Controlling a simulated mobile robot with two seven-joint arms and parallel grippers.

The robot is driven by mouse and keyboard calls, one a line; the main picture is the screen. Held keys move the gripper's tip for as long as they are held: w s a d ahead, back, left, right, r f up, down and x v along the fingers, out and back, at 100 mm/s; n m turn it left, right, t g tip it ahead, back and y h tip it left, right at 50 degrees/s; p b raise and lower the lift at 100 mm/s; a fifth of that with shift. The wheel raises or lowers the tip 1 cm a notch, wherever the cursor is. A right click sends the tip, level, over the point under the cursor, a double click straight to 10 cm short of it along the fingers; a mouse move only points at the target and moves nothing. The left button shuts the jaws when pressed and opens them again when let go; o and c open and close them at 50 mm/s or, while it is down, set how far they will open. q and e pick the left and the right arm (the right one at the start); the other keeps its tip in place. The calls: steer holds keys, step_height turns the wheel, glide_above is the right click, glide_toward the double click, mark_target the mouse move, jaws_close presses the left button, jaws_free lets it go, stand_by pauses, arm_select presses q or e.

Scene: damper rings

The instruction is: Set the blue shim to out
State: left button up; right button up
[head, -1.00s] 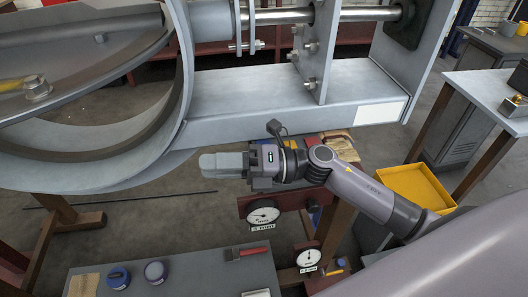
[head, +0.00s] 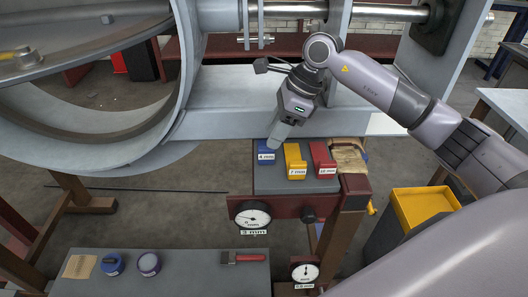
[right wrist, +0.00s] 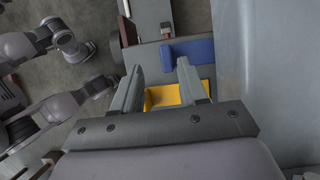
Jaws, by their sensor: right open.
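The blue shim (head: 265,148), labelled 4 mm, lies at the left of a row on a small grey shelf (head: 262,182) below the large grey frame. It also shows in the right wrist view (right wrist: 190,51), beyond the fingertips. A yellow shim (head: 295,164) labelled 7 mm and a red shim (head: 322,158) labelled 10 mm lie to its right. My right gripper (head: 279,138) points down over the row, near the blue and yellow shims. It is open and empty; in the right wrist view its fingers (right wrist: 160,72) are apart, with the yellow shim (right wrist: 165,97) between them. My left gripper is not seen.
A large dial gauge (head: 251,215) marked 3 mm hangs below the shelf, with a smaller gauge (head: 304,271) lower down. The large grey beam (head: 235,121) runs behind the gripper. A yellow bin (head: 420,203) stands right. A bench (head: 190,278) holds two round tins and a brush.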

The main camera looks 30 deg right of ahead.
mark_target(266, 150)
steer(key=x, duration=0.4)
steer(key=d+x, duration=0.1)
steer(key=x, duration=0.1)
steer(key=shift+w+a+f, duration=0.2)
steer(key=shift+w+f, duration=0.1)
steer(key=shift+f, duration=0.15)
jaws_close()
